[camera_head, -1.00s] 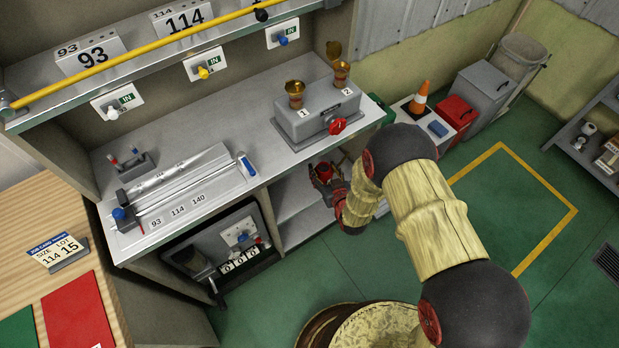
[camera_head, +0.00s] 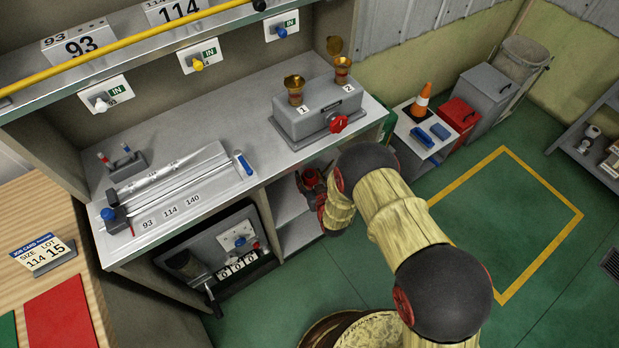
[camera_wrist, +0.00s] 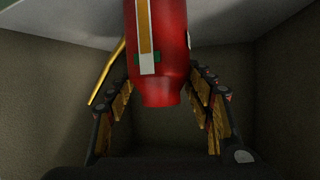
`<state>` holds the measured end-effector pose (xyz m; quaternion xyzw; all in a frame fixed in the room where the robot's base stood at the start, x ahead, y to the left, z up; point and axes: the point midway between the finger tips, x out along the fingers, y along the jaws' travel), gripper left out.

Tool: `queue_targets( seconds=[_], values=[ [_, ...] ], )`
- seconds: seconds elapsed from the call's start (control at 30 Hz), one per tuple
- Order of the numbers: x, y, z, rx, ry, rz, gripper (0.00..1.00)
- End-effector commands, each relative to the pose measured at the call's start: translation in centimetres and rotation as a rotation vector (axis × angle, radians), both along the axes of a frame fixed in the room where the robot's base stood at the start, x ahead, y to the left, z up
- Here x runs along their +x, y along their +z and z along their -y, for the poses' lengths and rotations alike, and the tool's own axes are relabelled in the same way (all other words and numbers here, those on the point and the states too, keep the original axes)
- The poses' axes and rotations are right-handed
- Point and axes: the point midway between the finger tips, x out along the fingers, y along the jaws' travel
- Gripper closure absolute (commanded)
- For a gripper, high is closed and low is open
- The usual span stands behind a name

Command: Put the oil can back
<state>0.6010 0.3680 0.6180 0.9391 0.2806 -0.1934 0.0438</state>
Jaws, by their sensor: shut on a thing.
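The red oil can (camera_wrist: 160,50), with a white, orange and green label, fills the upper middle of the wrist view. My gripper (camera_wrist: 160,95) is shut on it, with a finger on each side. The can is inside a shelf compartment with grey walls. In the head view, a small red part of the can (camera_head: 310,177) shows at the compartment opening under the right end of the bench. My arm hides most of the gripper there. I cannot tell whether the can touches the shelf.
The compartment's pale shelf (camera_head: 290,205) lies under the grey bench top (camera_head: 225,125). A two-cup grey box (camera_head: 305,122) with a red knob stands above it. A lower bay with a counter (camera_head: 238,263) is to the left. The green floor (camera_head: 375,262) in front is clear.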

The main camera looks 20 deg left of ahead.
Motion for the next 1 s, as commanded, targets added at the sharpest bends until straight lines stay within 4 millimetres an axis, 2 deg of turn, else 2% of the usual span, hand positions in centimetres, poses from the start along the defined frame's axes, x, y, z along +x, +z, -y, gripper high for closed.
queue_targets(
  seconds=[0.23, 0.27, 0.57, 0.93, 1.0],
  values=[
    [0.03, -0.28, -0.02, 0.001, 0.0, 0.001, 1.0],
    [-0.04, -0.27, 0.03, -0.001, 0.0, -0.001, 0.46],
    [-0.04, -0.2, 0.03, -0.001, 0.0, -0.001, 0.3],
    [-0.04, 0.15, 0.03, 0.0, 0.0, 0.0, 0.3],
    [-0.54, 0.41, 0.36, -0.002, 0.0, -0.003, 0.3]
  ],
)
